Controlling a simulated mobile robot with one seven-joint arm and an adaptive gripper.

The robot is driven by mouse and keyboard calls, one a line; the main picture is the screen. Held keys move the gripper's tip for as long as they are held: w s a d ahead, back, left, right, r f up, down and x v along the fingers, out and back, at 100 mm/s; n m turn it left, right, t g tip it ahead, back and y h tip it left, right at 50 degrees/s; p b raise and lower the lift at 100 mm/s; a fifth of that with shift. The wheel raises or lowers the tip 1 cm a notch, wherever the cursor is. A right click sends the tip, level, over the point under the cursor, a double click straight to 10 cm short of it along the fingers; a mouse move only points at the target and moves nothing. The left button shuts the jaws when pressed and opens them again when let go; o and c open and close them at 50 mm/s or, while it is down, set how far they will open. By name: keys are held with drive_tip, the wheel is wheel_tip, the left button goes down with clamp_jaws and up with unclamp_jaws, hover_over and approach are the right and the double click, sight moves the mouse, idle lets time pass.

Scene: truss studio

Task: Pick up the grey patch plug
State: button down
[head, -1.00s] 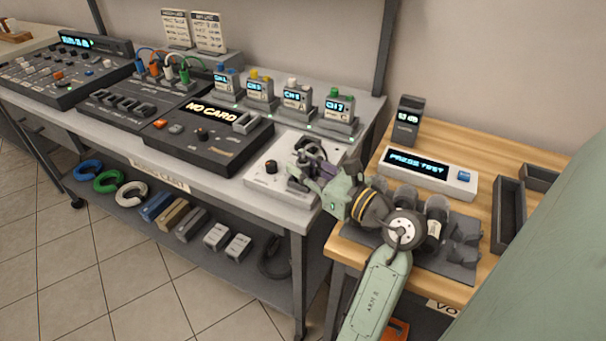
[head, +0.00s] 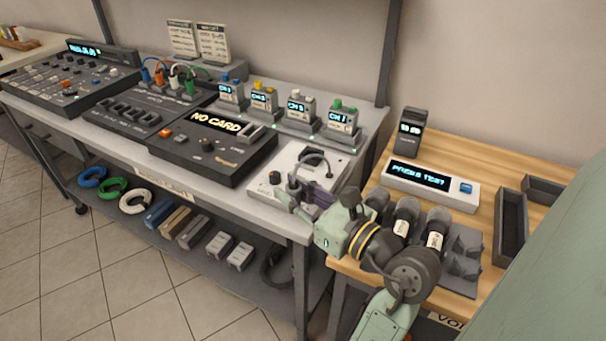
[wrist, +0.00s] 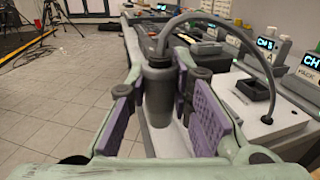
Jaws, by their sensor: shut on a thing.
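The grey patch plug (wrist: 158,95) stands upright between the purple pads of my gripper (wrist: 165,108) in the wrist view. In the head view, my gripper (head: 308,196) is at the right front of the bench, over the white panel (head: 265,183). My gripper is shut on the plug. The fingers largely hide the plug in the head view, and I cannot tell whether its lower end touches anything.
A black "NO CARD" unit (head: 215,145) lies left of the panel. Several small labelled boxes (head: 300,108) stand behind it. On the wooden table at right are a "PRESS TEST" display (head: 430,182), several dark cylinders with pale labels (head: 405,215) and a dark tray (head: 511,225).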

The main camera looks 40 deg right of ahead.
drive_tip(key=s+a+p, duration=0.4)
drive_tip(key=a+p, duration=0.2)
drive_tip(key=shift+r, duration=0.45)
